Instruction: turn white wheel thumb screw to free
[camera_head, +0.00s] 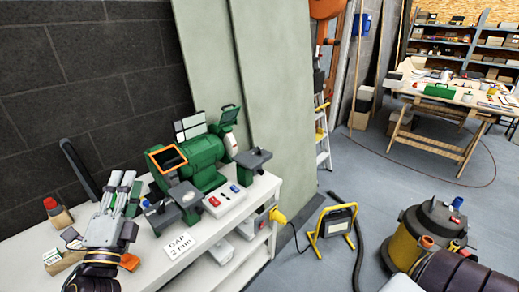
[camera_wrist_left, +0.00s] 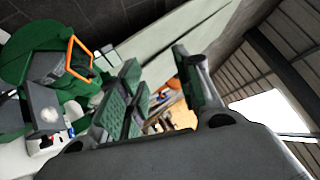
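The green bench grinder (camera_head: 205,158) stands on the white bench, with an orange-framed guard opening on its left side. Its white wheel (camera_head: 231,147) shows as a pale edge on the right side, beside a grey tool rest (camera_head: 250,160). I cannot make out that wheel's thumb screw. My left gripper (camera_head: 124,176) is left of the grinder, fingers pointing up and apart from it. In the left wrist view its green-padded fingers (camera_wrist_left: 158,62) are spread with nothing held, and the grinder (camera_wrist_left: 35,60) is at the left. My right gripper is not in view.
The bench (camera_head: 150,272) also carries a "GAP 2 mm" card (camera_head: 180,245), a switch box (camera_head: 224,201) and a red-capped bottle (camera_head: 57,212). A green-grey panel (camera_head: 285,100) stands behind. A work lamp (camera_head: 334,225) and yellow-black vacuum (camera_head: 425,235) are on the floor.

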